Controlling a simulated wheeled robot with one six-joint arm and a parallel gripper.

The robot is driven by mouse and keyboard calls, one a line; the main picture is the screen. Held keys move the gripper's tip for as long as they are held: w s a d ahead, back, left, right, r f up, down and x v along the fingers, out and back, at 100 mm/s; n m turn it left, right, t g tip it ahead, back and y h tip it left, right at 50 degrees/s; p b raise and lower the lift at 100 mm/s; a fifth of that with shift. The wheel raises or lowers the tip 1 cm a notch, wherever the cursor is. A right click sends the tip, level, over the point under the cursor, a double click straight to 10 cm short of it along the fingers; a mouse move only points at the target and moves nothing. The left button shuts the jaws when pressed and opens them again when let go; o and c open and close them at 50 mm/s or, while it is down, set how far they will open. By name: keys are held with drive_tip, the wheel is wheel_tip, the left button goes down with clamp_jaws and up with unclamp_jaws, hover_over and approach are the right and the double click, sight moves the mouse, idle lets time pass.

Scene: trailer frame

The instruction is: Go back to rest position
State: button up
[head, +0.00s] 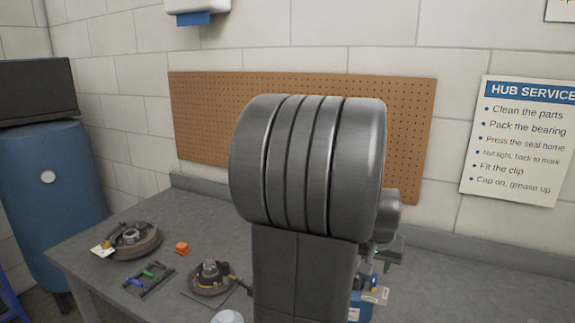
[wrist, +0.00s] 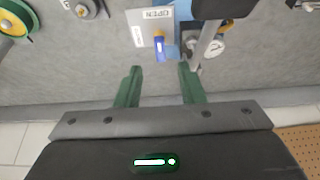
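My gripper (wrist: 160,70) shows in the wrist view with its two green fingers apart and nothing held between them. A small blue lever or handle (wrist: 160,47) lies just beyond the fingertips, next to a plate marked OPEN (wrist: 153,15). I see no contact between the fingers and the handle. In the head view my own grey arm fills the middle and hides most of the gripper and the bench behind it.
A pegboard (head: 205,115) and a HUB SERVICE sign (head: 520,140) hang behind. A blue tank (head: 50,190) stands left.

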sight(375, 278)
drive_tip(key=x, duration=0.6)
drive_tip(key=shift+s, duration=0.1)
drive_tip(key=shift+f+p, duration=0.1)
drive_tip(key=shift+p, duration=0.25)
drive_tip(key=shift+d+n+y+p, duration=0.1)
drive_tip(key=shift+n+y+p, duration=0.2)
drive_tip(key=shift+n, duration=0.5)
drive_tip(key=shift+d+n+y+p, duration=0.1)
drive_tip(key=shift+n+y+p, duration=0.3)
drive_tip(key=shift+n, duration=0.85)
drive_tip(key=shift+d+n+y+p, duration=0.15)
drive_tip(key=shift+n+y, duration=0.45)
drive_tip(key=shift+n, duration=0.65)
drive_tip(key=b+v, duration=0.1)
drive_tip(key=v, duration=1.1)
drive_tip(key=shift+s+r, duration=0.2)
drive_tip(key=shift+r, duration=0.15)
